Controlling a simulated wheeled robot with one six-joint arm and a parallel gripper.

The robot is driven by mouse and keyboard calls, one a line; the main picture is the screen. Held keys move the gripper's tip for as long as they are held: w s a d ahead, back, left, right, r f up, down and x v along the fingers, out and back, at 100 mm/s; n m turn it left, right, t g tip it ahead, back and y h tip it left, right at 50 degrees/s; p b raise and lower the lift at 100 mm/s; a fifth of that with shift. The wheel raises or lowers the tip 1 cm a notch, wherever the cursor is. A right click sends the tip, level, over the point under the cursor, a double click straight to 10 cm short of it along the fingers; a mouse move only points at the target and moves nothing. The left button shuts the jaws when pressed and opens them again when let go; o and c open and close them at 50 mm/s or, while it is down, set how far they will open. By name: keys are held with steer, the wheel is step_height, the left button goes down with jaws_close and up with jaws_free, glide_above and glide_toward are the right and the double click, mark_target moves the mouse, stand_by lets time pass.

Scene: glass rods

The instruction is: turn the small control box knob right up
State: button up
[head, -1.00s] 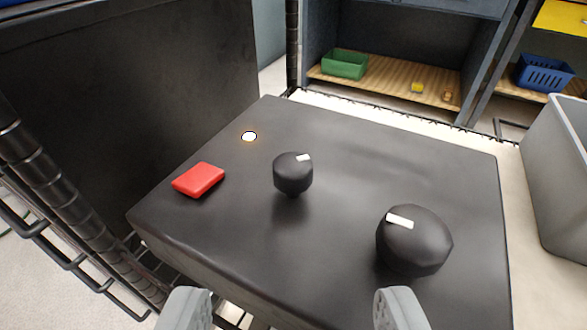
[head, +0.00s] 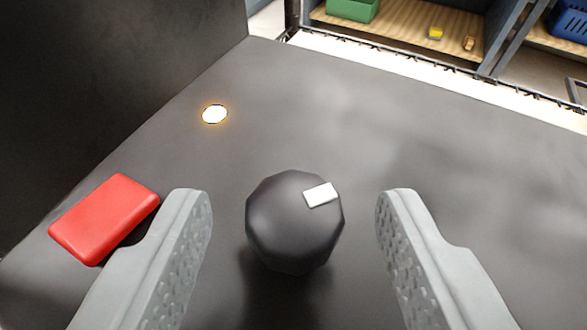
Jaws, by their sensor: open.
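The small knob (head: 285,230) is black and faceted, and stands on the top of the black control box (head: 400,140). Its white marker (head: 320,195) sits on its upper right side and points to the upper right. My gripper (head: 293,205) is open. Its two grey fingers stand on either side of the small knob, with a gap on both sides and no contact visible. The large knob is out of the picture now.
A red button (head: 104,218) lies at the left, close to my left finger. A lit round lamp (head: 215,114) is behind it. A dark wall (head: 110,90) rises at the left. Shelves with a green bin (head: 353,9) and a blue bin (head: 568,20) stand at the back.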

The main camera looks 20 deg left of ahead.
steer(key=shift+w+a+f, duration=0.15)
steer(key=shift+w, duration=0.25)
steer(key=c, duration=1)
steer(key=shift+o, duration=0.2)
steer(key=shift+a+m+t+h, duration=0.15)
steer(key=shift+m+t+h, duration=0.15)
steer(key=shift+m+h, duration=0.55)
steer(key=shift+a+m+h, duration=0.15)
steer(key=shift+m+h, duration=0.8)
steer(key=shift+h, duration=0.2)
steer(key=shift+a+m+h, duration=0.15)
steer(key=shift+m+h, duration=0.75)
steer(key=shift+h, duration=0.2)
steer(key=shift+a+m+h, duration=0.1)
steer(key=shift+m+h, duration=1.5)
steer(key=shift+h, duration=0.5)
